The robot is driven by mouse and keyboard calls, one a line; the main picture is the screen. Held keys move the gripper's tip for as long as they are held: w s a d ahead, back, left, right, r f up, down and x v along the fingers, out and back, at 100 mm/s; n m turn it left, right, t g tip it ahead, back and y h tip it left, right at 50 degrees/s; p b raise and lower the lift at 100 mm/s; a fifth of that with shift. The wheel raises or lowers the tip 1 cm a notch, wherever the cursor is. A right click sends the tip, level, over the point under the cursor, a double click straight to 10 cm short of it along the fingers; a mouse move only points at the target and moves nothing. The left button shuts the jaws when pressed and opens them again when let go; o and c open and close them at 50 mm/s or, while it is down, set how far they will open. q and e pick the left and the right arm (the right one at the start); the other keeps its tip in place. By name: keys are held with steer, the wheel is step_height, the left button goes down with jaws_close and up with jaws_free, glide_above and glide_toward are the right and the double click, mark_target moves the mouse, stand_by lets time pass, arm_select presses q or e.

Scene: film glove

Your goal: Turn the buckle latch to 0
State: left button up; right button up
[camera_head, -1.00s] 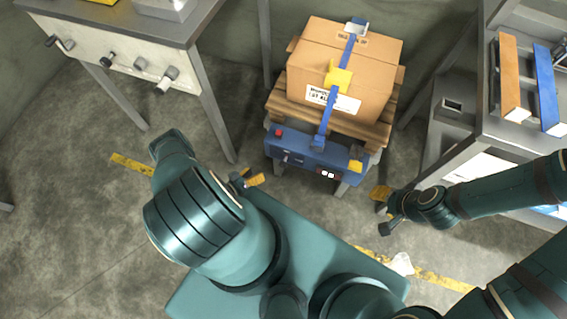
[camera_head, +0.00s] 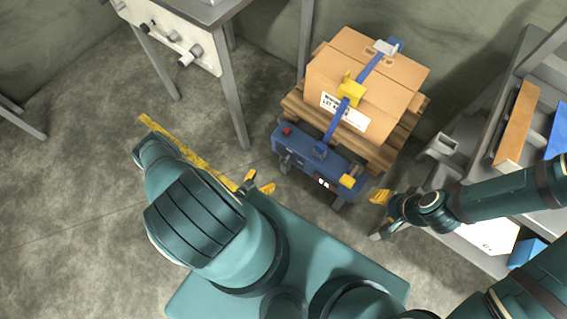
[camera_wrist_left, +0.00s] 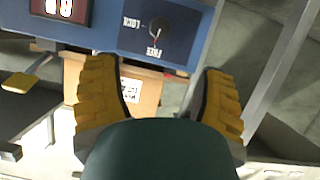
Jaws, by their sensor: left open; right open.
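A yellow buckle (camera_head: 352,91) sits on a blue strap (camera_head: 335,122) over a cardboard box (camera_head: 407,74). The strap runs down to a blue control unit (camera_head: 300,155) in front. In the left wrist view the unit's blue panel (camera_wrist_left: 118,40) shows upside down, with a dark FREE/LOCK dial (camera_wrist_left: 158,26) and a lit display (camera_wrist_left: 60,8). Its digits are hard to read. My left gripper (camera_head: 257,183) is open and empty, left of the unit; its yellow fingers (camera_wrist_left: 158,78) frame the wrist view. My right gripper (camera_head: 380,215) is open and empty, right of the unit.
The box rests on a wooden pallet (camera_head: 293,103). A grey table with knobs (camera_head: 188,58) stands at the upper left, its leg near the unit. A shelf rack (camera_head: 475,172) stands at the right, close to my right arm. Open floor (camera_head: 70,200) lies at the left.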

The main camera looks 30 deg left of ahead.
mark_target(282, 163)
arm_select(q)
steer(key=b+x, duration=0.3)
steer(key=x, duration=1)
steer(key=shift+w+f, duration=0.1)
steer(key=shift+w, duration=0.3)
steer(key=c, duration=1.2)
